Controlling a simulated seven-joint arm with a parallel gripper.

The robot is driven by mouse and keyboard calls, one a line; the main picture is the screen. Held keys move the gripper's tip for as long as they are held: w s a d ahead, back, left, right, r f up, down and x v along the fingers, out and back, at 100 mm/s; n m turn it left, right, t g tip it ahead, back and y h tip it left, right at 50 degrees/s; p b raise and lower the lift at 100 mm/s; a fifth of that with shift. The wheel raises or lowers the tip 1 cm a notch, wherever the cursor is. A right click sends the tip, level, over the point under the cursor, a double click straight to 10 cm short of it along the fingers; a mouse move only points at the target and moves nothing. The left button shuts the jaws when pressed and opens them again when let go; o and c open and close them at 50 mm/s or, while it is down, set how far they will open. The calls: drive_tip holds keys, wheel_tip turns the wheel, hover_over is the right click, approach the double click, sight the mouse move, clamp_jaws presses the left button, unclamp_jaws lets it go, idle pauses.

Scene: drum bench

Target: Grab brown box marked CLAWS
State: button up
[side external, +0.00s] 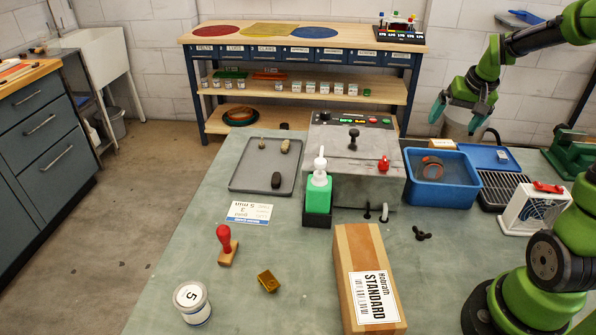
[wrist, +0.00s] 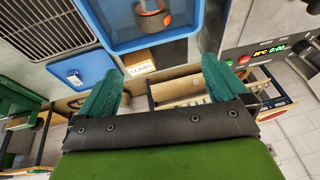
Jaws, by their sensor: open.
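The small brown box marked CLAWS (wrist: 138,58) has a white label and sits just beyond the blue tub's edge in the wrist view. In the side external view a small brown box (side external: 442,144), likely the same one, stands behind the tub at the bench's back edge, its label too small to read. My gripper (side external: 458,117) is above and slightly right of this box, fingers pointing down. In the wrist view my gripper (wrist: 160,82) is open with its teal fingers wide apart. Nothing is held between them, and the box shows ahead of the left finger.
The blue tub (side external: 410,192) holds a round orange-and-grey part. A blue lid (side external: 480,156) lies right of the box. A grey machine (side external: 350,160) stands left of the tub. A dark grate (side external: 500,192) and white fan unit (side external: 533,210) are nearer. A shelf bench (side external: 300,84) stands behind.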

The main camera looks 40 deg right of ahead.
approach(444, 143)
drive_tip(key=s+a+r, duration=0.3)
drive_tip(key=a+r, duration=0.1)
drive_tip(key=w+d+r+n+h, duration=0.1)
drive_tip(key=d, duration=0.1)
drive_tip(key=x, duration=1.1)
drive_tip(key=shift+r, duration=0.1)
drive_tip(key=shift+x, duration=2.7)
drive_tip(key=shift+w+a, duration=0.15)
drive_tip(key=shift+c, duration=0.3)
drive_tip(key=c, duration=1)
